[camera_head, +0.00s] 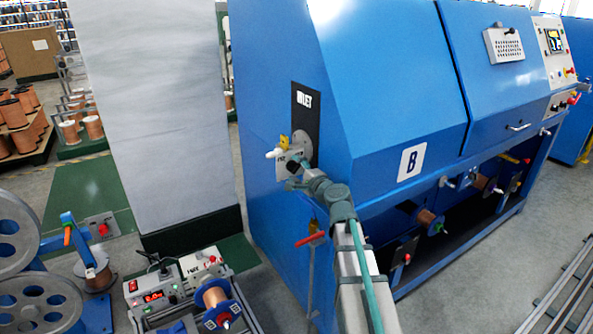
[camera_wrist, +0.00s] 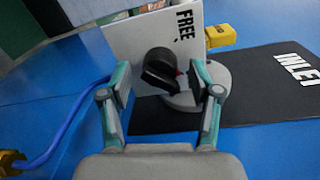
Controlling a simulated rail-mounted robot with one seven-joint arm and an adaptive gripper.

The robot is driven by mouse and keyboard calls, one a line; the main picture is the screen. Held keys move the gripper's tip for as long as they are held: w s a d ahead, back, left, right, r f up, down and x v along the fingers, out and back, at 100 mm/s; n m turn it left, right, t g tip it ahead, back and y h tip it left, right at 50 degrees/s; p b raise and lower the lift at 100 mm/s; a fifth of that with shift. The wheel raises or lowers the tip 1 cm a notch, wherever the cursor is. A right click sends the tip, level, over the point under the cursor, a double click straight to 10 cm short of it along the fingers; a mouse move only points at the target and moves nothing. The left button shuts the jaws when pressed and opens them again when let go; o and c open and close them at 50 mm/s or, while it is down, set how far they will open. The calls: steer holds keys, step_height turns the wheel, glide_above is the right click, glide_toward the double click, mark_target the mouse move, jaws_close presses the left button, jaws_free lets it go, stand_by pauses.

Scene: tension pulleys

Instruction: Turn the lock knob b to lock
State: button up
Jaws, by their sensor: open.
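A black lock knob (camera_wrist: 158,68) sits on a pale plate (camera_wrist: 125,38) marked FREE in the wrist view. In the head view the plate (camera_head: 283,160) is on the end face of the blue machine (camera_head: 380,90), which carries a "B" sign (camera_head: 412,162). My gripper (camera_wrist: 162,75) is open, with one finger on each side of the knob in the wrist view. Whether either finger touches the knob I cannot tell. In the head view my gripper (camera_head: 300,168) is at the plate and partly hides the knob.
A black INLET panel (camera_head: 305,105) with a grey round flange (camera_wrist: 205,85) adjoins the plate. A yellow block (camera_wrist: 221,35) is beside it, and a white-tipped handle (camera_head: 274,153) sticks out left. A red lever (camera_head: 309,239) is below. A grey column (camera_head: 150,110) stands left.

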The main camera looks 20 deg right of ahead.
steer(key=f+v, duration=0.1)
steer(key=v, duration=1.1)
steer(key=shift+r, duration=0.4)
